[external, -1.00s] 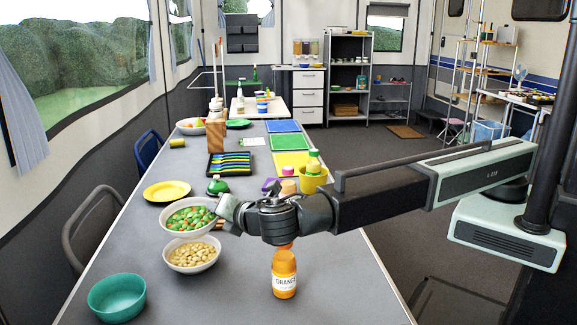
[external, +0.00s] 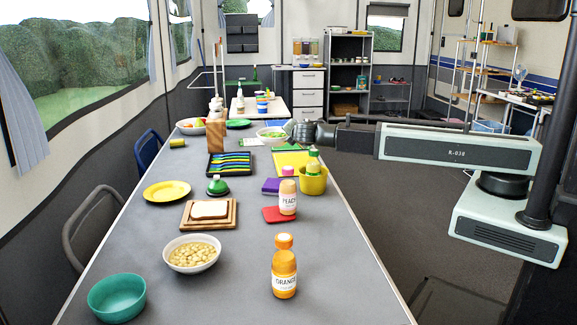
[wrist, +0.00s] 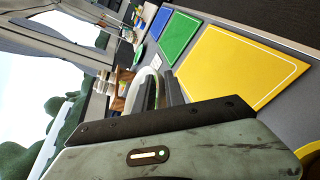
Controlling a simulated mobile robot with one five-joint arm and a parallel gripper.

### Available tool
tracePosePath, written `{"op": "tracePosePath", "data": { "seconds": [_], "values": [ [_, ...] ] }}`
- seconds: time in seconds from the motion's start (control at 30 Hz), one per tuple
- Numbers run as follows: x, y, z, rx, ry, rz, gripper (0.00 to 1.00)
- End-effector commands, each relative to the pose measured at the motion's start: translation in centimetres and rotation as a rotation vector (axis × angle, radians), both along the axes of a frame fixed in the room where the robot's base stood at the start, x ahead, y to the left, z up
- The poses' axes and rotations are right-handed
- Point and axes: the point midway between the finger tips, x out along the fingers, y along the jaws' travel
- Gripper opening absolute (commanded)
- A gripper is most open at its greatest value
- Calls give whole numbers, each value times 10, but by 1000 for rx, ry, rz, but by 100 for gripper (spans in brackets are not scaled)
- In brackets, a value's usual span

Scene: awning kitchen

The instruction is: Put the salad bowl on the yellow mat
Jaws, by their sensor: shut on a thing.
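The salad bowl (external: 273,140), white with green contents, is held up over the far part of the table, around the green and blue mats in the external view. Its pale rim (wrist: 150,82) shows between the jaws in the wrist view. My gripper (external: 290,129) is shut on the bowl's right edge. The yellow mat (external: 290,159) lies flat on the table, nearer the camera than the bowl. In the wrist view the yellow mat (wrist: 245,65) is bare where visible, to the right of the jaws.
The green mat (wrist: 180,38) and blue mat (wrist: 158,22) lie in a row beyond the yellow mat. A yellow pot (external: 313,183) with bottles stands by its near right corner. A black cutlery tray (external: 229,170) is to its left, with a purple block (external: 271,187) in front.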

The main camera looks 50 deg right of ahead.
Motion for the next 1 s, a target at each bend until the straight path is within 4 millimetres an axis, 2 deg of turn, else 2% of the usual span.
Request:
{"op": "tracePosePath", "data": {
  "seconds": [0.03, 0.1, 0.2, 0.33, 0.43, 0.57, 0.67, 0.83, 1.0],
  "values": [
    [-8, -34, -8, 4, 0, -37, 0],
    [-17, -72, -16, 12, 1, -81, 0],
    [-30, -117, -25, 23, 2, -135, 0],
    [-42, -154, -31, 31, 4, -179, 0],
    [-47, -167, -32, 34, 3, -196, 0],
    [-48, -170, -33, 35, 4, -200, 0],
    [-47, -170, -43, 35, 4, -199, 0],
    [-47, -169, -74, 35, 3, -198, 0],
    [-47, -169, -75, 34, 4, -198, 0]
  ]
}}
